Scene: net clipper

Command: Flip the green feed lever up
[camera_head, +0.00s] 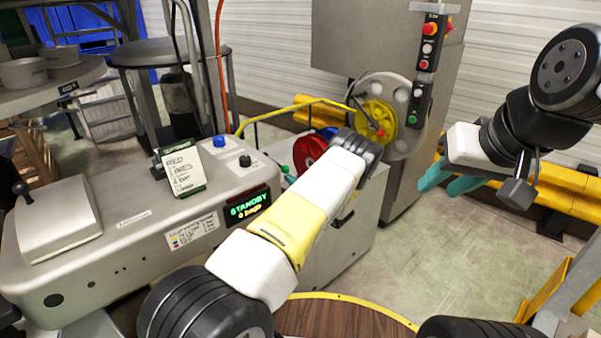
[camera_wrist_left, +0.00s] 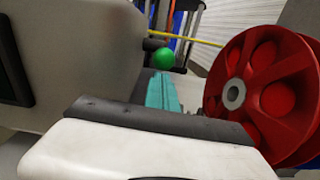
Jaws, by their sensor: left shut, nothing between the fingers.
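The green feed lever shows as a round green knob (camera_wrist_left: 164,57) on a dark stem at the machine's side in the left wrist view. In the head view the knob (camera_head: 284,169) is small, at the machine's right end. My left gripper (camera_wrist_left: 163,78) is shut and empty, its teal fingers pointing at the knob, with the tips just below it in the picture. I cannot tell whether they touch.
A red reel (camera_wrist_left: 262,95) stands close to the right of my left fingers; it also shows in the head view (camera_head: 307,153). The grey machine body (camera_wrist_left: 70,60) is close on the left. A yellow reel (camera_head: 376,122) and button box (camera_head: 416,105) stand behind.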

